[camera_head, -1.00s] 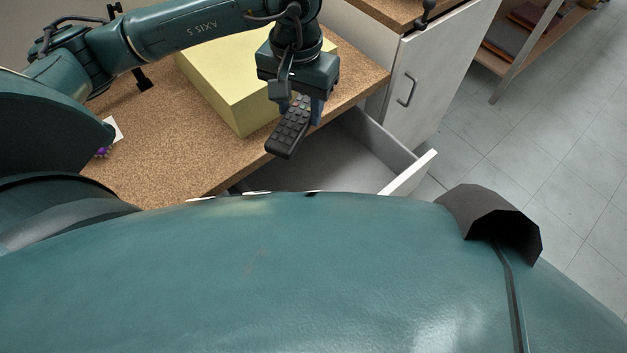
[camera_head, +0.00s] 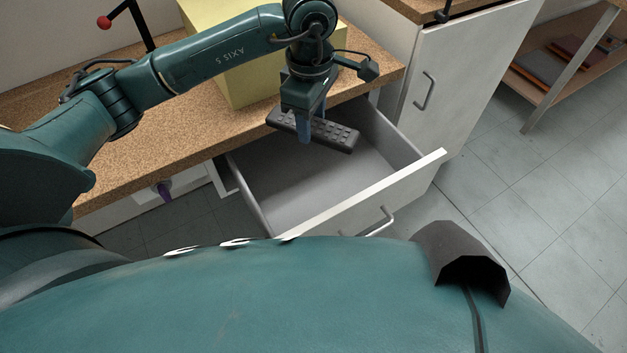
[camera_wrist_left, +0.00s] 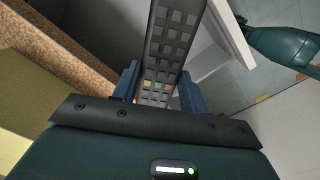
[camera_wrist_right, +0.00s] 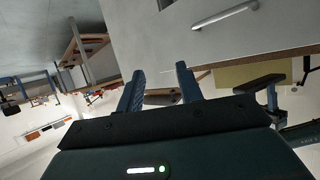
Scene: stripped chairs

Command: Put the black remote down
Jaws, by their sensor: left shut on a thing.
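The black remote (camera_head: 333,134) is held by my left gripper (camera_head: 306,128), which is shut on it. In the head view the remote lies across the fingers, above the back part of the open drawer (camera_head: 290,186). In the left wrist view the remote (camera_wrist_left: 172,48) stretches away between the two blue fingers, its button side with small coloured keys showing. The drawer's floor looks grey and bare in the part I see. My right gripper (camera_wrist_right: 160,88) shows only in the right wrist view, its fingers apart with nothing between them.
The speckled brown worktop (camera_head: 130,165) is behind the drawer, with a yellow box (camera_head: 240,85) on it. A white cabinet (camera_head: 465,70) stands to the right. A low shelf with books (camera_head: 560,70) is farther right.

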